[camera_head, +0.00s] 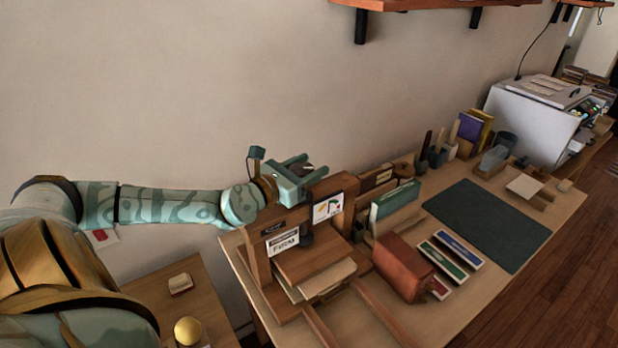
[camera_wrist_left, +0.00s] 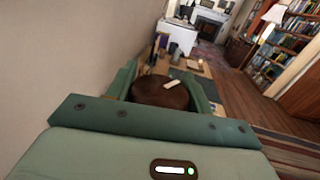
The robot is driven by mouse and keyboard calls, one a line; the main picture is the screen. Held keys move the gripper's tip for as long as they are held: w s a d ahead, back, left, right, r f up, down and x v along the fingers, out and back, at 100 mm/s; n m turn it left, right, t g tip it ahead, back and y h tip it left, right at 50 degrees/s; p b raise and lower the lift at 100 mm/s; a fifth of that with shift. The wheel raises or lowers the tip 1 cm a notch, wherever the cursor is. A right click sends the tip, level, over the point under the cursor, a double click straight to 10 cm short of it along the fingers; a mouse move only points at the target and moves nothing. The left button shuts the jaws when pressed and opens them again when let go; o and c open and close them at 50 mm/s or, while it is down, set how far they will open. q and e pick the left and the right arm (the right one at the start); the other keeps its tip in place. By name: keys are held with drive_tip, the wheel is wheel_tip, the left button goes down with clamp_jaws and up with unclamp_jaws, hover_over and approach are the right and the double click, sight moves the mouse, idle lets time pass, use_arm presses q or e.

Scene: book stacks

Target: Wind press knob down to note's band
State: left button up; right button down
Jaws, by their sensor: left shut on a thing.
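The wooden book press (camera_head: 345,187) stands at the left end of the workbench, with boards and pale sheets under its platen (camera_head: 312,256). A note (camera_head: 283,243) reading "FIRM" is on the press's left front. A white dial card (camera_head: 327,207) with coloured bands is on the front beam; its pointer is too small to read. My left gripper (camera_head: 306,169) is above the press top. In the left wrist view the round brown knob (camera_wrist_left: 160,92) sits between my left gripper's fingers (camera_wrist_left: 162,84), which are shut on it. In the head view the gripper mostly hides the knob. My right gripper is out of view.
A dark green mat (camera_head: 487,224) lies beyond. The wall is close behind. A side table (camera_head: 205,300) stands at lower left.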

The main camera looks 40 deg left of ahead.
use_arm(q)
drive_tip(key=shift+r, duration=0.15)
drive_tip(key=o, duration=1)
drive_tip(key=shift+c, duration=0.2)
drive_tip(key=shift+s+a, duration=0.1)
drive_tip(key=shift+s, duration=0.35)
drive_tip(key=s+p, duration=0.2)
drive_tip(key=s, duration=0.2)
drive_tip(key=s+a+p, duration=0.1)
drive_tip(key=s+p, duration=0.2)
drive_tip(key=s, duration=0.2)
drive_tip(key=s+p, duration=0.2)
drive_tip(key=s, duration=0.3)
drive_tip(key=shift+a+r, duration=0.15)
drive_tip(key=shift+a, duration=0.2)
drive_tip(key=shift+s+a+p, duration=0.1)
drive_tip(key=shift+s+p, duration=0.3)
drive_tip(key=shift+s, duration=0.2)
drive_tip(key=shift+f, duration=0.2)
